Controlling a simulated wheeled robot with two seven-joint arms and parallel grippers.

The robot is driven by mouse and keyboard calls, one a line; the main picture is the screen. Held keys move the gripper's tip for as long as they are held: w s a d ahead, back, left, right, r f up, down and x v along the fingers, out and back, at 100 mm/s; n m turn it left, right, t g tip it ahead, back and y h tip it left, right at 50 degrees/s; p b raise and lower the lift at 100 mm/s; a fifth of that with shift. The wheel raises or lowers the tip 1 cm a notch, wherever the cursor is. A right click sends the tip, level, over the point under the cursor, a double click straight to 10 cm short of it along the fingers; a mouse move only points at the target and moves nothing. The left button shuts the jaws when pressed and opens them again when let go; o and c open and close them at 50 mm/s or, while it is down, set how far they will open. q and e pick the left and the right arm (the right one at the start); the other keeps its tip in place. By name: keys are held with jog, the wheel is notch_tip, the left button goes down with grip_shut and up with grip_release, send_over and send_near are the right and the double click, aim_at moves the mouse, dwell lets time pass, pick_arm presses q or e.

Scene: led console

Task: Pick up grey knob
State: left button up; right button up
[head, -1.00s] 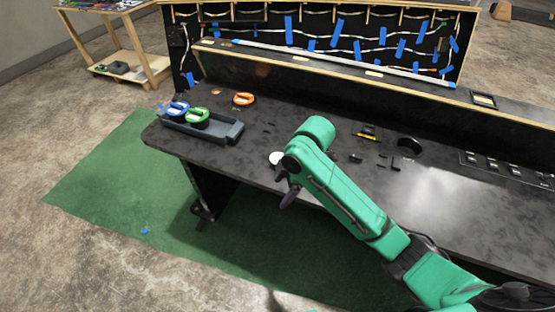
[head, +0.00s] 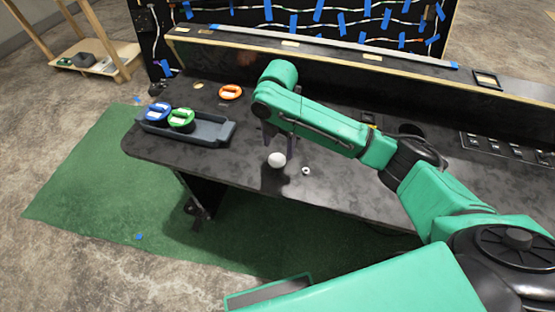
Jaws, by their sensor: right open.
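A pale, round knob (head: 277,159), whitish-grey, is on the black console top near its front edge, with a dark patch just below it. It is the only thing I see that could be the grey knob. My right gripper (head: 279,143) hangs from the green arm just above and behind the knob, its dark fingers pointing down. The fingers are open and hold nothing visible. The dark fingers blend with the black surface, so I cannot tell whether they touch the knob. My left gripper is not in view.
A small white ring (head: 306,170) lies right of the knob. An orange disc (head: 230,92) lies behind. Switches (head: 495,146) are at the right.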

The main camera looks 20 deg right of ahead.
aim_at(277, 160)
jog(key=f, duration=0.2)
jog(key=shift+w+a+f, duration=0.25)
jog(key=shift+w+f, duration=0.15)
notch_tip(277, 160, down, 4)
jog(key=shift+d+r+p, duration=0.1)
jog(key=shift+r+p, duration=0.15)
jog(key=shift+p, duration=0.2)
jog(key=shift+s+f, duration=0.15)
jog(key=shift+f, duration=0.3)
jog(key=shift+c, duration=1.3)
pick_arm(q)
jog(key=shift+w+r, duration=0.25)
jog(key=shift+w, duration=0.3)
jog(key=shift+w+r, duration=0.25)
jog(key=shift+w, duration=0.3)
pick_arm(e)
jog(key=c, duration=0.9)
